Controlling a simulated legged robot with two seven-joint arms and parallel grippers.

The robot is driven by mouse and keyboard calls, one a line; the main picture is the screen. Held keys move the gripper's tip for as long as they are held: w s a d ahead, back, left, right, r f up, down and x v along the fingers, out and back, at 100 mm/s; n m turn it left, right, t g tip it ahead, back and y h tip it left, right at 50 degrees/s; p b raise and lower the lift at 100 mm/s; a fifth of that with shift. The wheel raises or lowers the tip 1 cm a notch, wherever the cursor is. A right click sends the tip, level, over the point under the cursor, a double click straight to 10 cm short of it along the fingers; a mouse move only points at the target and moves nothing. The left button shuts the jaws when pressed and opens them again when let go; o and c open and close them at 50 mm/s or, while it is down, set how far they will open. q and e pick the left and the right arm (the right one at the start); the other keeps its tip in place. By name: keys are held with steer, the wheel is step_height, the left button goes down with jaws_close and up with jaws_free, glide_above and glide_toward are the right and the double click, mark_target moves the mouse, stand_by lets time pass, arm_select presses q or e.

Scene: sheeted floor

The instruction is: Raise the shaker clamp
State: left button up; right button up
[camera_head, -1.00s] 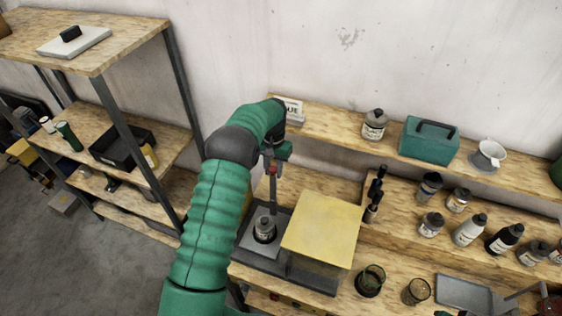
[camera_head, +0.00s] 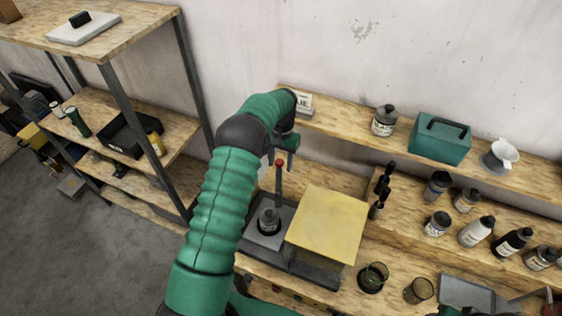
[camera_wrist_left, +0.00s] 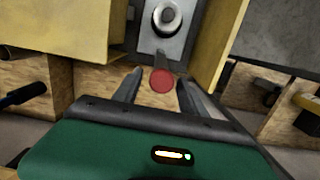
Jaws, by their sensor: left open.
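The shaker (camera_head: 316,270) stands on the wooden bench, with a yellow box-like cover beside its platform. Its clamp is a dark upright post (camera_head: 279,185) with a red knob (camera_head: 279,162) on top. My left gripper (camera_head: 287,160) is open, at the top of the post by the red knob. In the left wrist view the red knob (camera_wrist_left: 161,80) lies between the two open fingers (camera_wrist_left: 158,90), with gaps on both sides.
The yellow cover (camera_head: 328,220) stands close to the right of the post. A back shelf carries a sign, a bottle and a green toolbox (camera_head: 440,140). Glass beakers (camera_head: 373,277) and several bottles stand to the right. A shelf rack (camera_head: 118,95) stands left.

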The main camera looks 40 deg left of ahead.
arm_select(q)
steer(key=shift+r, duration=0.1)
steer(key=shift+r, duration=0.25)
step_height(320, 180, up, 16)
steer(key=w+b, duration=0.2)
steer(key=shift+a, duration=0.3)
steer(key=shift+f, duration=0.1)
